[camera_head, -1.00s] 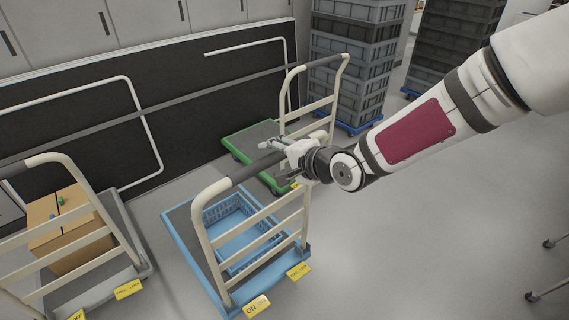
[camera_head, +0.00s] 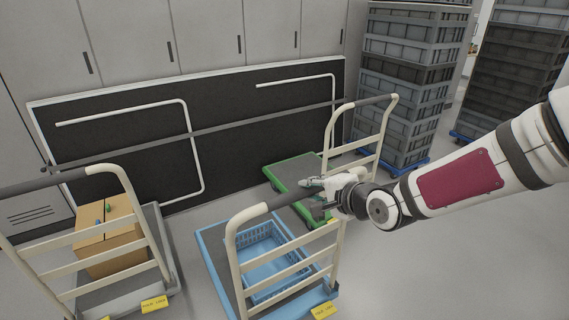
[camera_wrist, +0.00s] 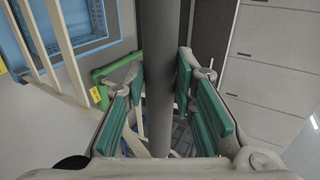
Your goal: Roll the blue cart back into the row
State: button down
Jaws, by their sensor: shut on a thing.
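The blue cart (camera_head: 215,250) has a blue deck, a cream push handle and a blue basket (camera_head: 268,258) on it. It stands between the grey cart at the left and the green cart at the right. My gripper (camera_head: 317,190) is shut on the dark grip of the blue cart's handle, near the right end of the bar. In the wrist view the handle bar (camera_wrist: 158,60) runs between the two green-padded fingers. The cart's blue deck and basket also show at the upper left of the wrist view. The near edge of the deck is cut off in the head view.
The grey cart (camera_head: 160,225) carries a cardboard box (camera_head: 107,235). The green cart (camera_head: 288,170) stands behind and right of the blue cart. A black panel with white rails (camera_head: 120,150) lines the wall. Stacked grey crates (camera_head: 400,90) stand behind. Open floor (camera_head: 430,260) lies at right.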

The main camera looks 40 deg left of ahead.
jog(key=w+a+b, duration=0.2)
jog(key=w+a, duration=0.2)
jog(key=a, duration=0.5)
jog(key=w+a+b, duration=0.3)
jog(key=a, duration=0.6)
jog(key=shift+w, duration=0.4)
dwell(0.4)
jog(key=shift+f, duration=0.1)
jog(key=c, duration=1)
grip_release()
jog(key=shift+c, duration=0.2)
jog(key=shift+s+a, duration=0.1)
jog(key=p+v, duration=0.1)
jog(key=v, duration=0.9)
